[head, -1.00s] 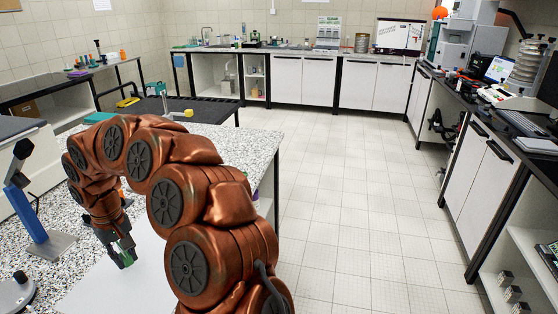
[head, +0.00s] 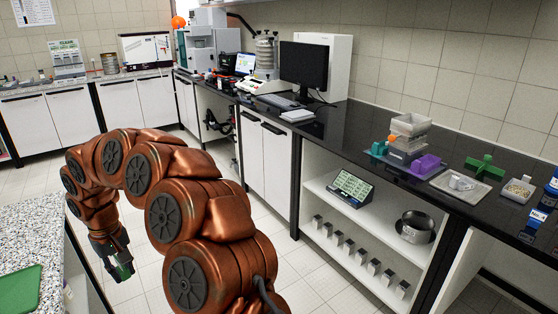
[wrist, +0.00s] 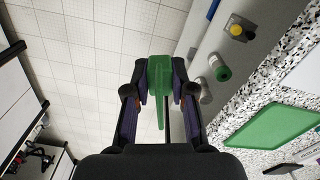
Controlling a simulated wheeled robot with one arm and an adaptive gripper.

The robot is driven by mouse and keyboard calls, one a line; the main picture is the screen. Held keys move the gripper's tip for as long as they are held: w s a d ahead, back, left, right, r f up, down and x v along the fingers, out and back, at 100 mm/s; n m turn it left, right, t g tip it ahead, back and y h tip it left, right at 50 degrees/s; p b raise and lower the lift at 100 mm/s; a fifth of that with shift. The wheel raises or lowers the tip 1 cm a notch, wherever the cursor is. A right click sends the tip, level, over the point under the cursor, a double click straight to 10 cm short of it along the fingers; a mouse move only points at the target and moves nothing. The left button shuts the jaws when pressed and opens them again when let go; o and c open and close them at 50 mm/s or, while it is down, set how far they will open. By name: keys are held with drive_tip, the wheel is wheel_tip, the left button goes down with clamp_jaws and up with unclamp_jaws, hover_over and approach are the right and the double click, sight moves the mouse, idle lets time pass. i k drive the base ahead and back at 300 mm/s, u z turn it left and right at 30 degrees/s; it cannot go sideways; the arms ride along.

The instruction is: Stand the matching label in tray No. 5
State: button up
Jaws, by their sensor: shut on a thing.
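My gripper (head: 120,266) hangs low at the left of the head view, beside the speckled counter and above the floor. It is shut on a small green piece (wrist: 160,78), which stands between the two fingers in the wrist view. A small grey tray (head: 518,190) with pale contents is on the black counter at right.
The black counter (head: 375,133) runs along the right wall. It bears a purple block (head: 425,165), a green cross-shaped piece (head: 484,167), a monitor (head: 304,66) and a sieve stack (head: 266,52). Below are open shelves with a pan (head: 415,227). Floor between the counters is clear.

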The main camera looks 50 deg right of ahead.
sight(462, 181)
drive_tip(key=z, duration=0.95)
drive_tip(key=i, duration=2)
drive_tip(key=z, duration=1.9)
